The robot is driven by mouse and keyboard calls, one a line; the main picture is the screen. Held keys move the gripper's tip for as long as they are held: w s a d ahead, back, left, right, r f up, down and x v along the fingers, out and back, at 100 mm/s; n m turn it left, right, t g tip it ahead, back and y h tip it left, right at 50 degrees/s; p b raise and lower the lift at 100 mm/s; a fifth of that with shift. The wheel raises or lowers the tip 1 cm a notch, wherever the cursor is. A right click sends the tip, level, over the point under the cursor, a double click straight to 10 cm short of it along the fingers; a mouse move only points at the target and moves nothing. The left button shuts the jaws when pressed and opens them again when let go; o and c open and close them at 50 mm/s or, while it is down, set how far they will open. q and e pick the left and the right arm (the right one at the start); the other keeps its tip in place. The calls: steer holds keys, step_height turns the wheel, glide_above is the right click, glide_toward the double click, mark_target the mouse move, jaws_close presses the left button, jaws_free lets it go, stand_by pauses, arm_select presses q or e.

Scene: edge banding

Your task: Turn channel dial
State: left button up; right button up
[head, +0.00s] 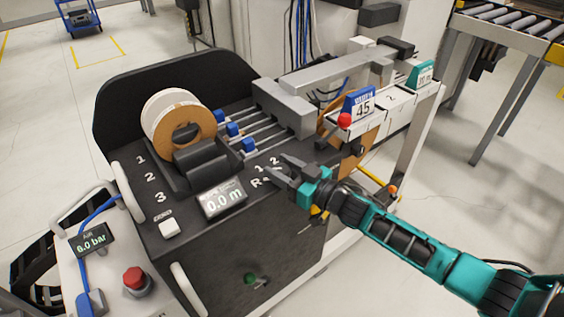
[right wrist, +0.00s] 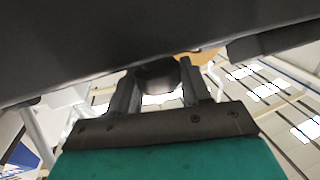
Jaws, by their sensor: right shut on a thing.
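The channel dial shows as a dark round knob (right wrist: 158,74) in the right wrist view, under a large black surface. In the head view my gripper hides most of it, beside the white marks R, 1 and 2 (head: 263,171) on the black machine panel. My right gripper (head: 278,165) reaches in from the right. Its two fingers stand one on each side of the knob and are shut on it. The mark that the dial points to cannot be made out. My left gripper is not in view.
A display (head: 222,199) reading 0.0 m and a white button (head: 169,227) sit left of the dial. A tape roll (head: 178,124) stands behind. A red emergency button (head: 136,279) and a 6.0 bar gauge (head: 91,239) are at lower left.

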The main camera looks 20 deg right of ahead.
steer(key=shift+w+n+g+y, duration=0.1)
steer(key=shift+n+g+y, duration=0.7)
steer(key=shift+y, duration=0.2)
steer(key=o, duration=0.9)
steer(key=shift+o, duration=0.2)
steer(key=v, duration=1.3)
steer(key=shift+p, duration=0.3)
steer(key=shift+w, duration=0.15)
